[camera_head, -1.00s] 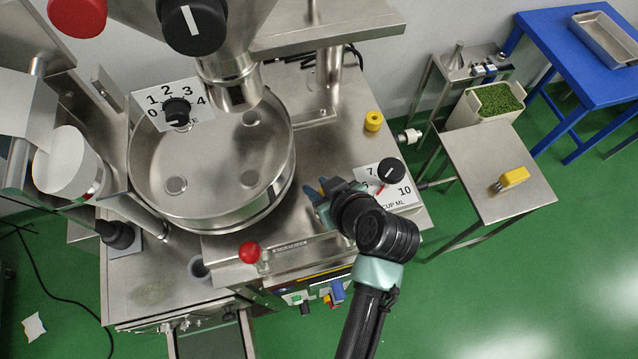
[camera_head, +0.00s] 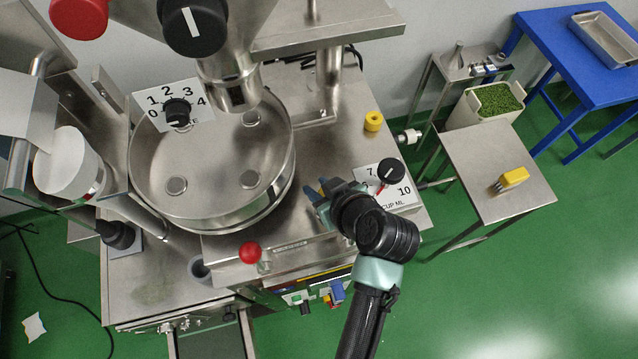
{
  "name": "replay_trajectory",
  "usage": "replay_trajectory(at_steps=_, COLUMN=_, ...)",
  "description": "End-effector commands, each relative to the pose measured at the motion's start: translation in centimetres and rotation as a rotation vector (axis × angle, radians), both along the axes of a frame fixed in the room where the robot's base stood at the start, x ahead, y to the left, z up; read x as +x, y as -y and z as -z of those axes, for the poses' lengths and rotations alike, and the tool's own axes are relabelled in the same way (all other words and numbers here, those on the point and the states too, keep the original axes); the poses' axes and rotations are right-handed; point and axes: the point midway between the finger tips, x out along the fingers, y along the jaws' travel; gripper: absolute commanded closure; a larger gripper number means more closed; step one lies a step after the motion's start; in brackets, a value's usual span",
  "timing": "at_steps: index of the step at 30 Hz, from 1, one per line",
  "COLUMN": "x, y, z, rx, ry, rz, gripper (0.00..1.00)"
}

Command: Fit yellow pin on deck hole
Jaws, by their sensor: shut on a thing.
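A small yellow cylinder with a dark spot in its top (camera_head: 373,121) stands upright on the steel deck (camera_head: 345,150), towards its back right. A yellow block with thin prongs (camera_head: 514,177) lies on the small side table. I cannot tell which of these, if either, is the yellow pin. My gripper (camera_head: 317,190) is low over the deck between the round pan and the cup ML plate, apart from both yellow things. Its blue tips point left and back. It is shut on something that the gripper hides. No deck hole can be made out clearly.
The round steel pan (camera_head: 142,190) is left of my gripper. A black knob (camera_head: 391,171) on the white cup ML plate (camera_head: 403,192) is close on the right. A red ball knob (camera_head: 250,252) stands at the front. Open deck lies behind my gripper.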

Motion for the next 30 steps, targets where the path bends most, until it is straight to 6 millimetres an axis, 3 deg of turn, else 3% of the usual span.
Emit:
replay_trajectory(at_steps=18, x=0.0, y=0.0, z=1.2, rx=0.0, ry=-0.001, rz=-0.001, gripper=1.0)
replay_trajectory(at_steps=30, x=-0.1, y=-0.1, z=0.1, rx=0.001, ry=-0.003, rz=-0.001, gripper=1.0)
